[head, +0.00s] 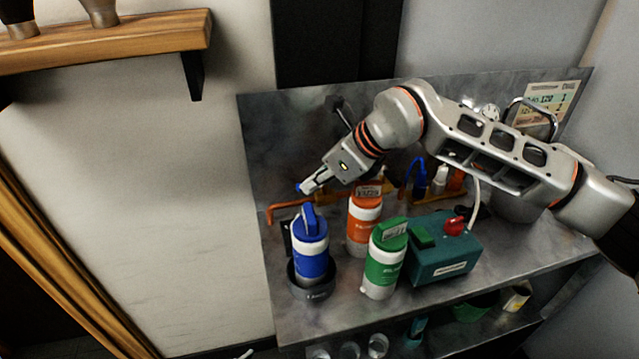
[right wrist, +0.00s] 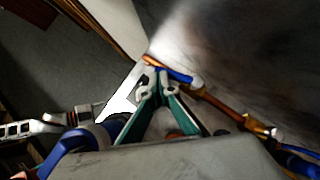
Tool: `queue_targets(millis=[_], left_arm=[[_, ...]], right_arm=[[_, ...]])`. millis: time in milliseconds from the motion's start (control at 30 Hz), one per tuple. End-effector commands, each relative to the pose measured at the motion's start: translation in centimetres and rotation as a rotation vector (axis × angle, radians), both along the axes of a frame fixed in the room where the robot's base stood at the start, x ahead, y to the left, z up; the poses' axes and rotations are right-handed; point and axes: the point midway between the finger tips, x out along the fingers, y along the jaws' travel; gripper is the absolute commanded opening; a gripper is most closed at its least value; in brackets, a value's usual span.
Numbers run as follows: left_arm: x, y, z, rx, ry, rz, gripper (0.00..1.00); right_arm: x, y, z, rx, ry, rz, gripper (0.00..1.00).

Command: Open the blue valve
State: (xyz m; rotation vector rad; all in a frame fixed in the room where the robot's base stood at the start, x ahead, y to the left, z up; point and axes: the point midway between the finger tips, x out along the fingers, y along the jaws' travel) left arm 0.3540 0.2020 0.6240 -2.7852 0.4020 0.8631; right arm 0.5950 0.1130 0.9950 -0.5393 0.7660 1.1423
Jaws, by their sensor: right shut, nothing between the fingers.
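The blue valve's handle (head: 299,188) shows as a small blue piece at my right gripper's fingertips in the head view, above the blue-lidded bottle. In the right wrist view the blue handle (right wrist: 175,75) lies along a copper pipe (right wrist: 222,105), just beyond the fingertips. My right gripper (head: 310,186) is shut and empty, reaching in from the right. Its green-sided fingers (right wrist: 158,90) meet close to the handle in the wrist view; I cannot tell whether they touch it. My left gripper is not in view.
A blue bottle (head: 312,262) stands in a dark round holder (head: 313,291) below the gripper. An orange bottle (head: 363,232), a green bottle (head: 384,268) and a teal box (head: 446,258) with a red knob stand to the right. The metal shelf's front (head: 350,315) is clear.

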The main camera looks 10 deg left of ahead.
Motion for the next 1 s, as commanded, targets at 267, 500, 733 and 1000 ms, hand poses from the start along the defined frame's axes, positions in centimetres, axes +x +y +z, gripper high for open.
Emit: queue_targets(millis=[267,500,733,1000], left_arm=[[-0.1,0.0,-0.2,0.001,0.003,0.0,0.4],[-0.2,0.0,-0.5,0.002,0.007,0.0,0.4],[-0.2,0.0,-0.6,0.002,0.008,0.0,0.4],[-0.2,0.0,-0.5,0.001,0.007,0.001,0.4]], right_arm=[[0.2,0.8,-0.1,0.0,0.002,0.001,0.0],[0.4,1.2,0.0,-0.001,0.0,0.002,0.0],[0.5,1.3,0.0,-0.001,0.0,0.001,0.0],[0.6,1.3,0.0,-0.001,0.0,0.001,0.0]])
